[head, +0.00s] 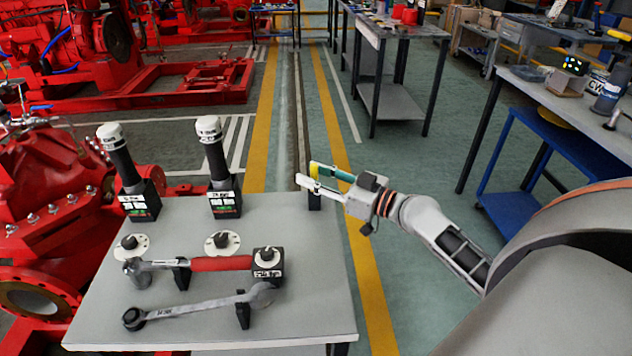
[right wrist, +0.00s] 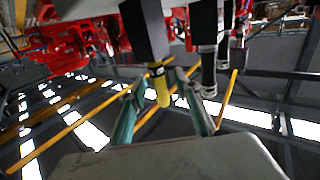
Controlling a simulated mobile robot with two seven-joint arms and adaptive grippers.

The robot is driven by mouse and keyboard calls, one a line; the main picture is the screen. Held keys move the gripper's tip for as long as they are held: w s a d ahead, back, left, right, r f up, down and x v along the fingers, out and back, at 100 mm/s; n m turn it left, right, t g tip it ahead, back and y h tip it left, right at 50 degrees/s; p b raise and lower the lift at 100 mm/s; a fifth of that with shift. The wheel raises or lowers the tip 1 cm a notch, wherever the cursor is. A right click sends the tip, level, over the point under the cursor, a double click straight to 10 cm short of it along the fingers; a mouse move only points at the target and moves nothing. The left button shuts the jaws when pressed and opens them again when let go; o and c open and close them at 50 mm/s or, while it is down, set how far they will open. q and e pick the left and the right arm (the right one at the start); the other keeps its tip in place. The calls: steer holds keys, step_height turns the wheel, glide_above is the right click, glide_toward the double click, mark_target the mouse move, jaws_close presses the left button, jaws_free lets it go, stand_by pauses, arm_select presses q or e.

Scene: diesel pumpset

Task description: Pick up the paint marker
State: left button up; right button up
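The paint marker is yellow with a dark band. In the head view its yellow end (head: 313,169) shows at the fingertips of my right gripper (head: 311,176), above a small black holder (head: 314,201) at the table's right edge. In the right wrist view the marker (right wrist: 161,88) lies between the two teal fingers of the right gripper (right wrist: 159,80), with its dark end at the black holder (right wrist: 144,30). The fingers are apart, one on each side of it; firm contact is not visible. My left gripper is not in view.
The grey table (head: 190,325) carries a red-handled torque wrench (head: 222,263), a grey wrench (head: 205,306), two white-capped black tools (head: 213,150) and round white discs (head: 130,246). Red pump machinery (head: 45,170) stands at left. Floor right of the table is open.

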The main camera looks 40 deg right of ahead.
mark_target(314, 164)
jaws_close()
steer(key=shift+r, duration=0.45)
step_height(314, 164, up, 4)
steer(key=shift+f+p, duration=0.1)
steer(key=shift+p, duration=0.85)
step_height(314, 164, up, 15)
steer(key=p, duration=0.5)
steer(key=shift+r, duration=0.2)
